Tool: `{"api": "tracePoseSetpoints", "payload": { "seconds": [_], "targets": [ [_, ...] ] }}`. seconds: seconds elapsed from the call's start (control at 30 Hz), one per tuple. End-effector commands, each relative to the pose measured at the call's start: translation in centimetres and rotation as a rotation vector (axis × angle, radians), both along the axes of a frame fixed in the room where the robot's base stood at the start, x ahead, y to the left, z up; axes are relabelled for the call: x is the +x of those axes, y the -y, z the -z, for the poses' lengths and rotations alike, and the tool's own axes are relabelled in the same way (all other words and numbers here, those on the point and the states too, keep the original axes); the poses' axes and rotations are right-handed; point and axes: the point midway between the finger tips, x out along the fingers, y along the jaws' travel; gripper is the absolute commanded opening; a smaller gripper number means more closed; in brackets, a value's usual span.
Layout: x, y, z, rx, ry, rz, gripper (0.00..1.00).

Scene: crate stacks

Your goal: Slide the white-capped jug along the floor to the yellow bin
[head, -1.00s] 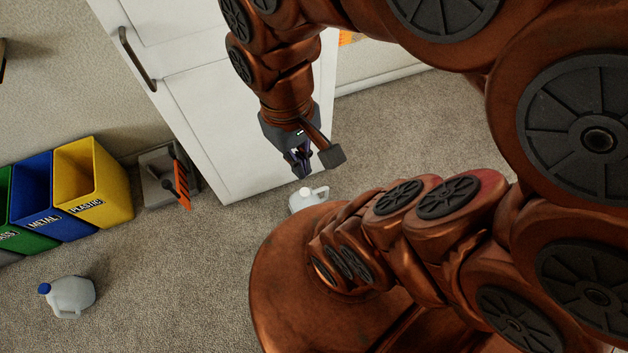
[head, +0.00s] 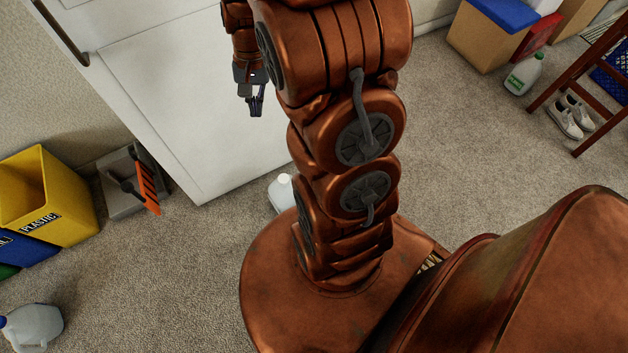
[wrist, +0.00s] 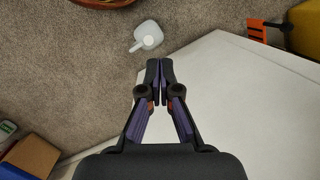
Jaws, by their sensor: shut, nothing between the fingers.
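The white-capped jug (head: 281,192) stands on the carpet near the foot of the white cabinet, partly hidden behind my arm in the head view. It shows whole in the wrist view (wrist: 147,36), with its pale cap toward my fingers. My gripper (head: 257,108) is in front of the cabinet, above the floor and apart from the jug. In the wrist view my gripper (wrist: 160,66) has its fingers together with nothing between them. The yellow bin (head: 62,205), labelled PLASTIC, stands at the left by the wall; its edge shows in the wrist view (wrist: 306,30).
A grey dustpan with an orange brush (head: 147,188) lies between the yellow bin and the white cabinet (head: 190,110). A blue-capped jug (head: 35,325) is at lower left. A green-labelled jug (head: 524,75), shoes (head: 573,115) and boxes are at upper right. Carpet before the bins is open.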

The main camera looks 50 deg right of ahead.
Motion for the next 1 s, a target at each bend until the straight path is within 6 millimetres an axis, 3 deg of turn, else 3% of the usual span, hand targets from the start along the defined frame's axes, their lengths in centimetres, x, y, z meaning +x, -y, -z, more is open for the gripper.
{"api": "tracePoseSetpoints", "payload": {
  "seconds": [0.03,0.43,0.7,1.0],
  "targets": [
    [0.6,1.2,2.9,0.004,-0.006,0.045,0.0],
    [3.5,10.3,18.3,0.019,-0.021,0.391,0.0],
    [2.9,16.2,30.0,0.027,-0.039,0.628,0.0],
    [0.1,21.8,43.4,0.032,-0.062,0.889,0.0]
  ]
}}
